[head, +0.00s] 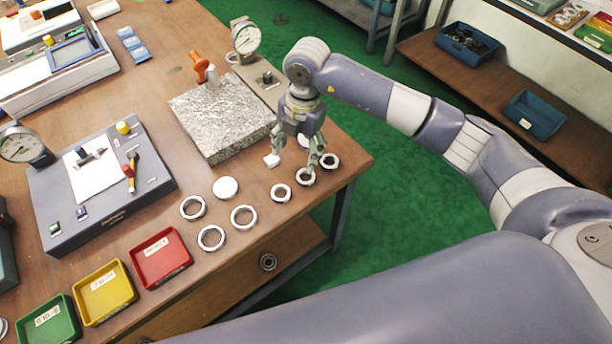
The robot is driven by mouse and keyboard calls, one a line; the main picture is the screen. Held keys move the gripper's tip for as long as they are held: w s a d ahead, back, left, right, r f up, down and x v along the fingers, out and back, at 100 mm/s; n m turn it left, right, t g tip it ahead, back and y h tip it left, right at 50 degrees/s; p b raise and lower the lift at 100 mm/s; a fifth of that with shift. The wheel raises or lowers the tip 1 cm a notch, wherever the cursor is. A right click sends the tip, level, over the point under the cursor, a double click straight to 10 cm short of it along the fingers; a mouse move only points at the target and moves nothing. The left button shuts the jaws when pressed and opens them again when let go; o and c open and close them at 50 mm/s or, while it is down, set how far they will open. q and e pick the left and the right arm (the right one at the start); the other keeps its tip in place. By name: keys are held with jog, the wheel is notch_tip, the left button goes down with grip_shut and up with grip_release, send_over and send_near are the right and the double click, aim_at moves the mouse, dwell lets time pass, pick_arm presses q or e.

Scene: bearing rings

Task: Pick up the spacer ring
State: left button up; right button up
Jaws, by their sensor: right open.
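Several metal rings lie on the wooden table; I cannot tell by looks which is the spacer ring. The ones in front are a ring at the left (192,207), a lower ring (211,238), a wider ring (243,217) and a smaller ring (281,193). One ring (305,178) lies under the right fingertip of my right gripper (291,167), and another ring (329,162) is just right of it. My right gripper points down, open, with nothing seen between its fingers; contact with the ring is unclear. A pale round piece behind it is partly hidden. My left gripper is out of view.
Red (161,258), yellow (105,292) and green (48,322) trays line the front left. A grey gauge base (100,190) is at left. The table's right edge is close to the gripper.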

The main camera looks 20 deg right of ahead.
jog(key=d+h, duration=0.1)
jog(key=d, duration=0.2)
jog(key=p, duration=0.1)
send_over(306, 176)
jog(key=shift+m, duration=0.3)
jog(key=f, duration=0.4)
jog(key=shift+w+d+f, duration=0.1)
jog(key=shift+d+f, duration=0.1)
jog(key=shift+f, duration=0.2)
jog(key=shift+a+f+p, duration=0.1)
jog(key=shift+f+p, duration=0.35)
jog(key=shift+f, duration=0.1)
notch_tip(306, 176, down, 4)
jog(key=shift+a+r+p, duration=0.15)
jog(key=shift+r+p, duration=0.05)
jog(key=shift+p, duration=0.45)
jog(key=shift+f, duration=0.45)
jog(key=shift+c, duration=0.5)
jog(key=c, duration=1.1)
